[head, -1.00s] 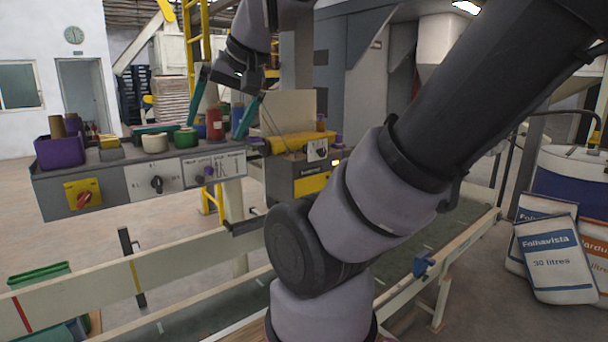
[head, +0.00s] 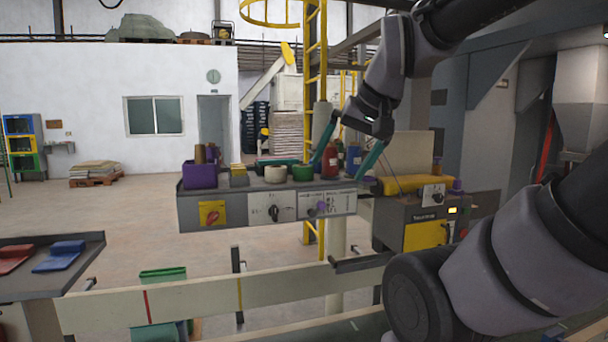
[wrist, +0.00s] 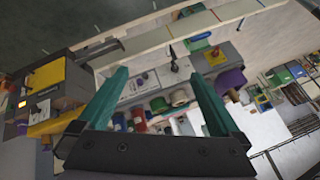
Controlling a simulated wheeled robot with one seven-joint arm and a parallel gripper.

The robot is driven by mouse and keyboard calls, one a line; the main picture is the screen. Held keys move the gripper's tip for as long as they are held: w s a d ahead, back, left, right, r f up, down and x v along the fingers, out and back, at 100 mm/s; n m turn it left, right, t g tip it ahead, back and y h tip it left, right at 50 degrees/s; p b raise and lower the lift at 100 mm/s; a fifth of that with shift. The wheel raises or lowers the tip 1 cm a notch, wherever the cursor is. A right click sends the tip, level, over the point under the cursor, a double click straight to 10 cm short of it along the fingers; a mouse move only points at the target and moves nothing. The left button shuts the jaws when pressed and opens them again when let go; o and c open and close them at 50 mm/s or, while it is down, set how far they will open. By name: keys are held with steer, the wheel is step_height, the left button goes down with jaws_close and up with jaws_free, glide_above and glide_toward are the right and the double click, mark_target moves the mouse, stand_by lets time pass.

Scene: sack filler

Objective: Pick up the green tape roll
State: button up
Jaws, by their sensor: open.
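The green tape roll (head: 302,172) sits on top of the grey control shelf (head: 188,212), just right of a cream roll (head: 275,174). In the wrist view the green tape roll (wrist: 159,105) shows between my fingers, beside the cream roll (wrist: 179,97). My gripper (head: 338,172) is open, with two teal fingers pointing down. In the head view its left finger appears just right of the green roll and overlaps a red bottle (head: 330,161). The gripper (wrist: 158,73) is empty; its exact distance from the roll cannot be told.
A purple bin (head: 200,176) stands at the shelf's left end. A blue container (head: 353,158) stands right of the red bottle. A dark machine with a yellow panel (head: 425,236) is at the right. Pale conveyor rails (head: 200,297) run below the shelf.

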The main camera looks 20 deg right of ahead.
steer(key=w+r+m+g, duration=0.1)
steer(key=w+r+m, duration=0.35)
steer(key=w, duration=0.25)
steer(key=m+g+y, duration=0.1)
steer(key=m+g, duration=0.2)
steer(key=m, duration=1.5)
glide_above(303, 173)
steer(key=d, duration=0.4)
step_height(303, 173, down, 3)
steer(key=x, duration=1)
steer(key=shift+w+a+f, duration=0.15)
steer(key=shift+w+a, duration=0.05)
steer(key=shift+w, duration=0.1)
steer(key=c, duration=1.1)
